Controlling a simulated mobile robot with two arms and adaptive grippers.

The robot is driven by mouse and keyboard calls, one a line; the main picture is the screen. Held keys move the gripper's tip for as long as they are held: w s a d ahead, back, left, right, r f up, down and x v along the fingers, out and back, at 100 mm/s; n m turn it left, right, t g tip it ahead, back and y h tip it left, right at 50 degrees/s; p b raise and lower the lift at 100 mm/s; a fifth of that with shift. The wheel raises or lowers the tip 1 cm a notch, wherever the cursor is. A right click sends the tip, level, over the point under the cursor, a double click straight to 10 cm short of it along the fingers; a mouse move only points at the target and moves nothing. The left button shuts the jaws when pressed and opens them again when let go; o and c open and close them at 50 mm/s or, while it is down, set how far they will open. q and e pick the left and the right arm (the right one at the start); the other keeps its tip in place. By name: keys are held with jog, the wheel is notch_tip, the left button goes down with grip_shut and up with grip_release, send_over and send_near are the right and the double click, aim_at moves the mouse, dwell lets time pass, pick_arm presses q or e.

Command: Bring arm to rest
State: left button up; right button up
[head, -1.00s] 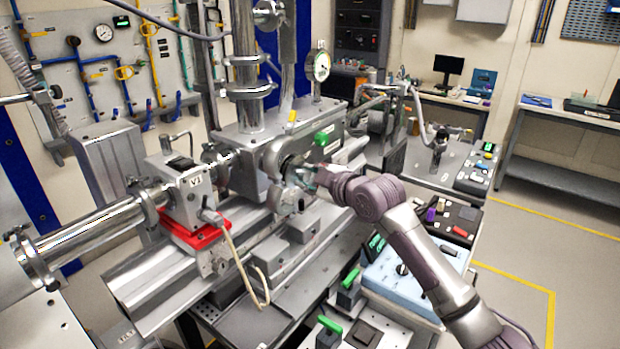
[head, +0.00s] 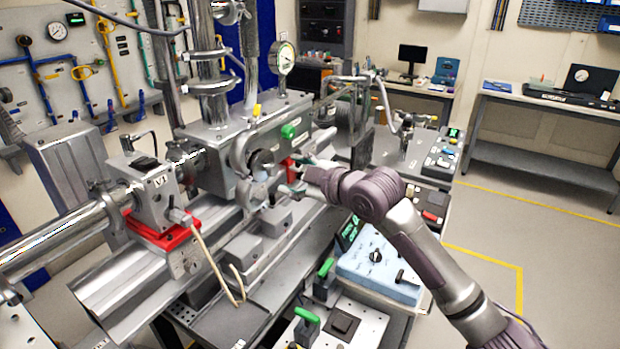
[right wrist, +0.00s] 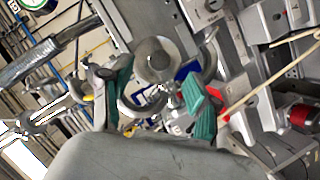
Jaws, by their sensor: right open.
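My right arm (head: 420,235) comes in from the lower right of the head view. Its gripper (head: 292,177) is open, with its fingers pointing left at the round port and open clamp ring (head: 258,172) on the steel chamber (head: 215,150). A small gap shows between the fingers and the clamp. In the right wrist view the teal-padded fingers (right wrist: 160,102) are spread, with nothing held between them. A round metal end and curved clamp parts (right wrist: 157,62) show beyond them. My left gripper is not in view.
Beamline pipe (head: 60,240) and the V1 valve block (head: 155,190) stand left. A pressure gauge (head: 284,58) rises behind the chamber. Below my arm are a blue control box (head: 378,270) and green-handled parts (head: 307,318). Open floor (head: 545,250) lies to the right.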

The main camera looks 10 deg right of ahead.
jog(key=v, duration=0.5)
jog(key=s+d+f+m+g+h, duration=0.2)
jog(key=s+f+m, duration=0.1)
jog(key=s+f, duration=0.55)
jog(key=s+d+f+m+g+h, duration=0.15)
jog(key=s+f+m, duration=0.3)
jog(key=f, duration=0.65)
jog(key=s+d+f+m+g+h, duration=0.2)
jog(key=s+d+f, duration=0.2)
jog(key=s, duration=0.4)
jog(key=s+d+f+m+g+h, duration=0.1)
jog(key=s+d+f+m, duration=0.25)
jog(key=s, duration=0.45)
jog(key=s+d+f+m+g+h, duration=0.25)
jog(key=s+f, duration=0.25)
jog(key=s, duration=0.3)
notch_tip(320, 180, down, 26)
jog(key=s+d, duration=0.1)
jog(key=s, duration=0.1)
jog(key=s+d+f+n+g+b, duration=0.1)
jog(key=s+d+f+g, duration=0.1)
jog(key=s+f, duration=1.4)
jog(key=shift+s+d+f, duration=0.15)
jog(key=shift+d+f, duration=0.35)
jog(key=shift+f, duration=0.3)
